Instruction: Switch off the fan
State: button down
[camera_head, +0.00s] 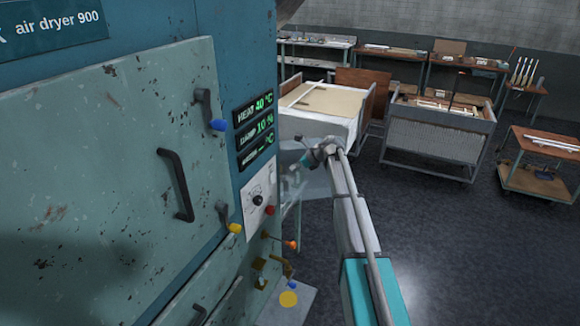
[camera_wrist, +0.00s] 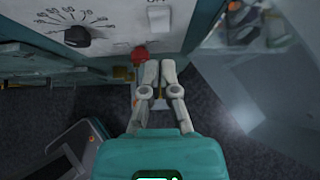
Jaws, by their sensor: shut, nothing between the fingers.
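The air dryer (camera_head: 110,150) fills the left of the head view, a worn teal cabinet. Its pale control panel (camera_head: 250,216) has a black dial (camera_head: 258,200) and a red knob (camera_head: 270,210). In the wrist view, a white rocker switch (camera_wrist: 159,18) sits at the top, right of the black dial (camera_wrist: 76,37), with lettering above it cut off by the frame. The red knob (camera_wrist: 139,55) is just left of my fingertips. My gripper (camera_wrist: 160,68) is shut and empty, below the switch in the picture. I cannot tell whether it touches the panel. No fan label is readable.
Displays (camera_head: 254,122) above the panel show heat 40 and damp 10. Handles and colored valves (camera_head: 289,245) project from the cabinet. Carts and a workbench (camera_head: 315,41) stand behind. The dark floor (camera_head: 480,260) at right is clear.

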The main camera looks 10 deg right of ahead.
jog(key=shift+w+a+r+p+v, duration=0.15)
jog(key=shift+p+v, duration=0.35)
jog(key=shift+v, duration=0.3)
jog(key=shift+a+r+p+v, duration=0.1)
jog(key=shift+p+v, duration=0.45)
jog(key=shift+v, duration=0.2)
jog(key=shift+w+r+p+v, duration=0.15)
jog(key=shift+p+v, duration=0.35)
jog(key=shift+v, duration=0.3)
jog(key=shift+s+a, duration=0.1)
jog(key=s+a+f+n+g+h+b, duration=0.1)
jog(key=s+f+n+g+h+b, duration=0.1)
jog(key=s+f+n+b, duration=0.5)
jog(key=s+a+f+n+g+h+b, duration=0.1)
jog(key=s+f+n+h+b, duration=0.2)
jog(key=s+f+n+b, duration=0.5)
jog(key=s+a+f+n+g+h+b, duration=0.1)
jog(key=s+f+n+g+h+b, duration=0.1)
jog(key=s+f+n+b, duration=0.6)
jog(key=s+f+n, duration=0.1)
jog(key=s+f, duration=0.2)
jog(key=s, duration=0.5)
jog(key=s+f+h, duration=0.1)
jog(key=s+f, duration=0.3)
jog(key=s, duration=0.5)
jog(key=shift+a+n+g, duration=0.3)
jog(key=shift+a+n, duration=0.05)
jog(key=shift+n, duration=0.05)
jog(key=shift+s+f, duration=0.1)
jog(key=shift+s, duration=0.05)
